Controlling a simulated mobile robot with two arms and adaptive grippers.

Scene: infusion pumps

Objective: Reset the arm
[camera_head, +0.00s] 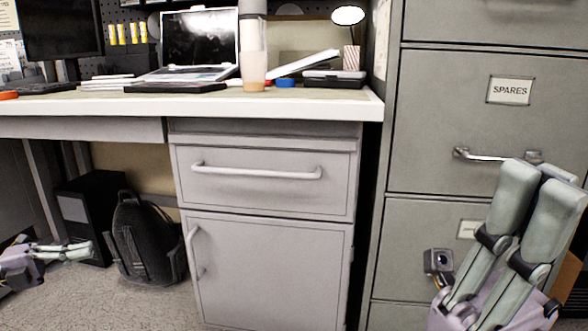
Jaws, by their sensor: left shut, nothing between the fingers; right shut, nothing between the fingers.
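My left gripper (72,251) shows at the lower left edge, low above the floor and in front of the area under the desk. It points right, and its fingers are together with nothing in them. My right gripper (540,180) stands large at the lower right, pointing up in front of the filing cabinet. Its thick pale fingers are shut and empty. It overlaps the view of the drawer handle (484,155), and I cannot tell whether they touch. Most of both arms is out of view.
A desk (340,107) holds a laptop (198,42), a bottle (252,50) and papers. Below are a drawer unit (262,255), a black backpack (143,240) and a black computer case (88,215). A grey filing cabinet (425,120) fills the right. Carpet is clear at the lower left.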

